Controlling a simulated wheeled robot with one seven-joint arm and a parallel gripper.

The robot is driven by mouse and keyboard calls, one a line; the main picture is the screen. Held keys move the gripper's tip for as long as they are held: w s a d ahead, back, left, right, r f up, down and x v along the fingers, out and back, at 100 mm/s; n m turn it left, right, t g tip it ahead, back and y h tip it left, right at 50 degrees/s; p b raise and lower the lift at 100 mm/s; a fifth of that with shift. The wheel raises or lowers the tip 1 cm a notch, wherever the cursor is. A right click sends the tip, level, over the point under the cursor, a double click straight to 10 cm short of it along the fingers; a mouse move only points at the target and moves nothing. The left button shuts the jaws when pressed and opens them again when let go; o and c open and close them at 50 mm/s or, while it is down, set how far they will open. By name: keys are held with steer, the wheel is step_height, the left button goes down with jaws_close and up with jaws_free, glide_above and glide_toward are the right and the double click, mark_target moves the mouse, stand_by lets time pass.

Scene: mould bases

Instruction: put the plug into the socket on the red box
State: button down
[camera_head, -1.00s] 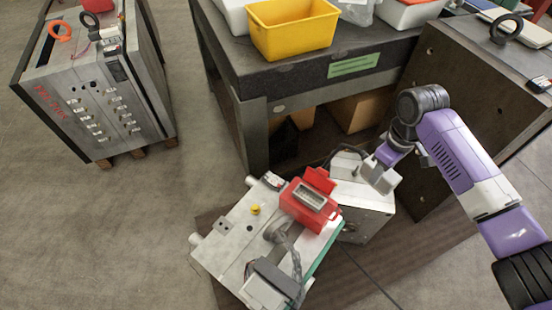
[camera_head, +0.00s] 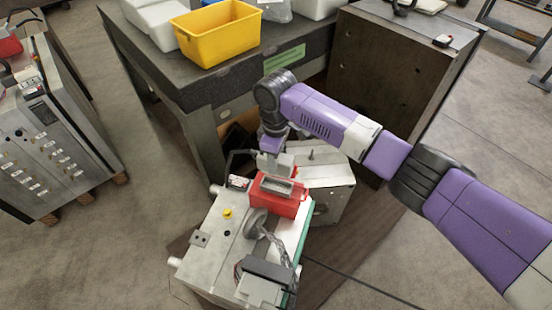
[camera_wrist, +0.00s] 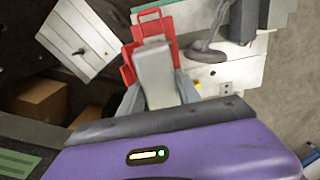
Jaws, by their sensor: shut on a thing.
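The red box (camera_head: 290,207) stands on a pale machined mould base (camera_head: 208,262) in the head view. Its pale rectangular socket (camera_head: 283,186) faces up. My gripper (camera_head: 274,162) is just behind the box, pointing down. It is shut on the plug, a light grey block (camera_wrist: 154,72), which sits between the two grey fingers in the wrist view. The red box also shows in the wrist view (camera_wrist: 128,60), partly hidden behind the plug. The plug's lower end and the gap to the socket cannot be made out.
A grey disc with a cable (camera_head: 258,224) lies beside the red box. A second mould block (camera_head: 330,180) stands behind and to the right. A dark workbench (camera_head: 160,75) with a yellow bin (camera_head: 215,35) is farther back. Another mould base (camera_head: 45,150) stands at left.

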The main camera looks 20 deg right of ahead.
steer(key=shift+d+f+b, duration=0.1)
steer(key=shift+f+b, duration=1.3)
steer(key=shift+f, duration=1.3)
steer(key=shift+f+p, duration=0.3)
steer(key=shift+p, duration=0.1)
steer(key=shift+d+f+b, duration=0.1)
steer(key=shift+f+b, duration=0.3)
steer(key=shift+f, duration=1)
steer(key=c, duration=0.8)
jaws_free()
steer(key=shift+o, duration=0.2)
steer(key=shift+s+r, duration=0.1)
steer(key=shift+r, duration=3.85)
